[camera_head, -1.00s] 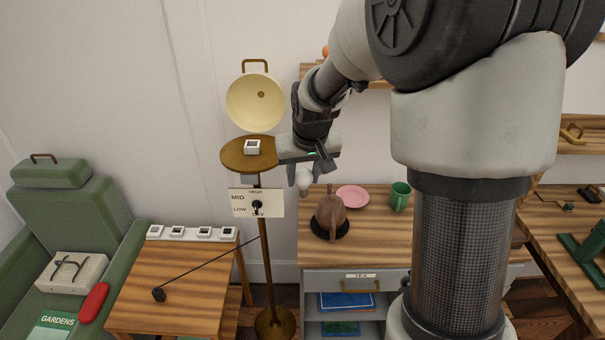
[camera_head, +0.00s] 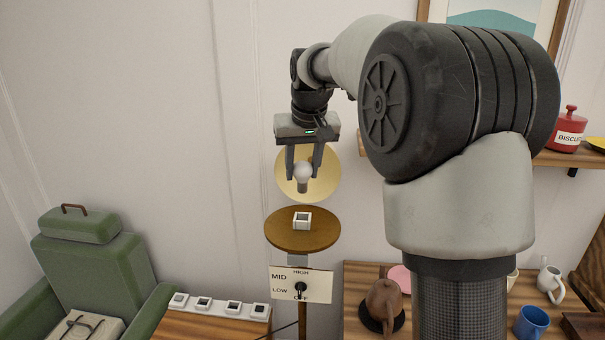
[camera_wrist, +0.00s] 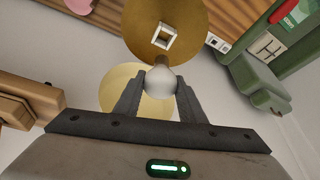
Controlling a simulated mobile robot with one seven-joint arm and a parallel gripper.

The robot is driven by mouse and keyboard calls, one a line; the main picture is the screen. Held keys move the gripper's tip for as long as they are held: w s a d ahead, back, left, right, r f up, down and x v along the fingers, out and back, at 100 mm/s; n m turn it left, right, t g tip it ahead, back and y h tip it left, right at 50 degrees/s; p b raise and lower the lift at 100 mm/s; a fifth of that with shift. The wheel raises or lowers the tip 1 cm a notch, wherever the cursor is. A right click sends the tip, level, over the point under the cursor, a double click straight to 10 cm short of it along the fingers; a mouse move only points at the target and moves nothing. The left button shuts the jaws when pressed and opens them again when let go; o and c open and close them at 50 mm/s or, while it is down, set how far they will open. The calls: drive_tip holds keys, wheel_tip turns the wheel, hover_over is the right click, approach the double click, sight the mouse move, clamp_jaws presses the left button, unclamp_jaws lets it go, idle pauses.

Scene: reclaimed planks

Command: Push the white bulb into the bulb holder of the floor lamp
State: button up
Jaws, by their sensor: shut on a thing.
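The white bulb (camera_head: 303,172) is held between the fingers of my gripper (camera_head: 303,165), with its grey base pointing down. In the wrist view the bulb (camera_wrist: 160,80) sits between both fingertips. The bulb holder (camera_head: 302,220) is a small white square socket with a dark opening on the round brown plate (camera_head: 280,237) of the floor lamp. The bulb hangs above the holder, apart from it. In the wrist view the holder (camera_wrist: 165,36) lies just beyond the bulb's base. The cream lamp shade (camera_head: 325,190) is tilted up behind my gripper.
A HIGH/MID/LOW switch panel (camera_head: 318,287) hangs below the plate. A row of white sockets (camera_head: 232,308) lies on the wooden side table at the lower left. A green armchair (camera_head: 85,265) stands further left. A brown teapot (camera_head: 384,302) is at the lower right.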

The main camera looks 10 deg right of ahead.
drive_tip(key=b, duration=0.6)
approach(301, 213)
drive_tip(key=shift+x, duration=2.55)
drive_tip(key=shift+w+f+b, duration=0.15)
drive_tip(key=shift+f+b, duration=0.35)
drive_tip(key=shift+b, duration=0.05)
drive_tip(key=o, duration=1.1)
drive_tip(key=shift+r, duration=0.1)
drive_tip(key=p+v, duration=0.2)
drive_tip(key=v, duration=1.5)
drive_tip(key=s+p, duration=0.5)
drive_tip(key=s, duration=1.1)
drive_tip(key=s+f+t+p, duration=0.1)
drive_tip(key=s+f+p, duration=0.1)
drive_tip(key=s+f, duration=0.6)
drive_tip(key=s, duration=0.3)
drive_tip(key=shift+s+f, duration=0.3)
drive_tip(key=shift+s, duration=0.1)
